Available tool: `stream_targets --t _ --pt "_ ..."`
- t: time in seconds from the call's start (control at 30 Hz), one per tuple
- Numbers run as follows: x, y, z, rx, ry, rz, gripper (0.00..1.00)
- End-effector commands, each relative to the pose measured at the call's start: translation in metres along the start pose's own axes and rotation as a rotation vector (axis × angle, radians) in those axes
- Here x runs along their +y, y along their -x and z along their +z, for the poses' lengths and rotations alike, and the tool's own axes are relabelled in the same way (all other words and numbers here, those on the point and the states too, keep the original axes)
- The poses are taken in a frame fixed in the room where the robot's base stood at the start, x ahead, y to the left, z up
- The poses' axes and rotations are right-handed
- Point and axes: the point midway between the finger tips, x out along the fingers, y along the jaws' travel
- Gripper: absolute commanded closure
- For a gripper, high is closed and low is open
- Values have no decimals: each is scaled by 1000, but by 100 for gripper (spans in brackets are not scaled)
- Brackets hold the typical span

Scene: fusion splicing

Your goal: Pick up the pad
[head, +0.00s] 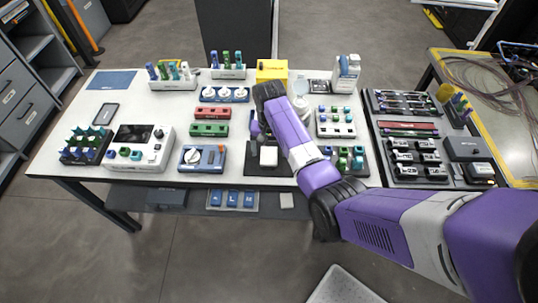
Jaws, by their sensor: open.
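A small white block that looks like a pad (269,156) lies on a dark base (266,171) at the front middle of the white table (240,165). I cannot tell for sure that it is the task's pad. My gripper (261,139) points down just behind and above the white block. It is open, and nothing shows held in it. My purple arm comes in from the right and hides part of the gripper and the table behind it. The fingertips are small and dark, so I cannot tell whether they touch anything.
A blue device with a dial (203,158) stands left of the dark base. A rack of vials (345,158) stands to the right. A yellow box (272,71) is at the back. A blue mat (111,80) lies at the back left.

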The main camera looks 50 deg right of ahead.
Motion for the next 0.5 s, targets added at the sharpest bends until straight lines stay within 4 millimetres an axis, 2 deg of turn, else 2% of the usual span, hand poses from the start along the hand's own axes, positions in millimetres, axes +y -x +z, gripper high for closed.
stream_targets --t 0.27,0.37,0.5 --pt "0 -5 0 1 0 -1 20" --pt "0 -5 0 1 0 -1 36" --pt "0 -5 0 1 0 -1 63"
